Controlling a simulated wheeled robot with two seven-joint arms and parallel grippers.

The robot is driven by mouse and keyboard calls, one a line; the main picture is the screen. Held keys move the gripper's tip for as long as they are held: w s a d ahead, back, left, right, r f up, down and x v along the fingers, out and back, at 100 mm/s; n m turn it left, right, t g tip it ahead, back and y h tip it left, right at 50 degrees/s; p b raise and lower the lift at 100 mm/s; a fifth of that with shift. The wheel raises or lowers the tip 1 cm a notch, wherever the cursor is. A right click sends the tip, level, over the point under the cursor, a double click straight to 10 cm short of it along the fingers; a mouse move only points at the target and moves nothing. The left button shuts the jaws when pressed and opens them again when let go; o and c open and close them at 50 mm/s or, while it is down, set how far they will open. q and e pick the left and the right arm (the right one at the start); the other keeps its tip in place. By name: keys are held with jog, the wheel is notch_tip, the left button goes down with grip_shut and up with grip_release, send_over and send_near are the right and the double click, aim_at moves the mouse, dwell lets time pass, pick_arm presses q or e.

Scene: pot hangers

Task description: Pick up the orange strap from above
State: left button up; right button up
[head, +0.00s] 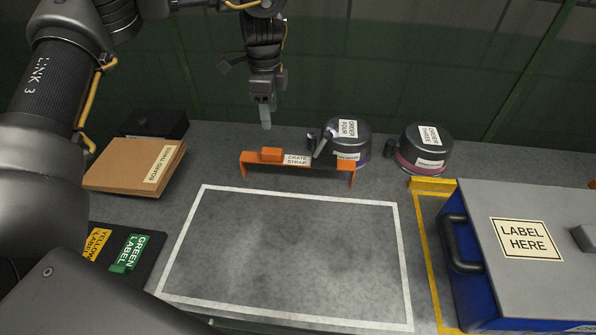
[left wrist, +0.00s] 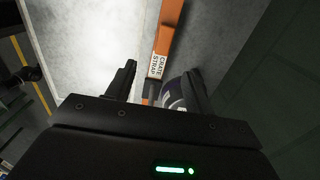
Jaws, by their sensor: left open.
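The orange strap (head: 271,155) lies behind the white-outlined area in the head view. It is a long bar with a raised block, a bent-down end and a "CRATE STRAP" label. My left gripper (head: 265,116) points down above and behind the strap's left part, apart from it. In the left wrist view, the strap (left wrist: 171,28) runs down toward the space between the two spread fingers (left wrist: 160,72), which are empty. Its lower end in that view is partly hidden. My right gripper is not in view.
A blue case with a grey lid (head: 535,225) stands at right. The white-outlined area (head: 285,250) is bare.

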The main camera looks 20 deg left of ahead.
pick_arm(q)
jog(key=b, duration=0.4)
send_over(274, 152)
notch_tip(274, 152, down, 5)
jog(key=shift+s+f, duration=0.1)
jog(key=shift+f, duration=0.65)
notch_tip(274, 152, down, 4)
jog(key=shift+r, duration=0.1)
jog(key=shift+f, duration=0.45)
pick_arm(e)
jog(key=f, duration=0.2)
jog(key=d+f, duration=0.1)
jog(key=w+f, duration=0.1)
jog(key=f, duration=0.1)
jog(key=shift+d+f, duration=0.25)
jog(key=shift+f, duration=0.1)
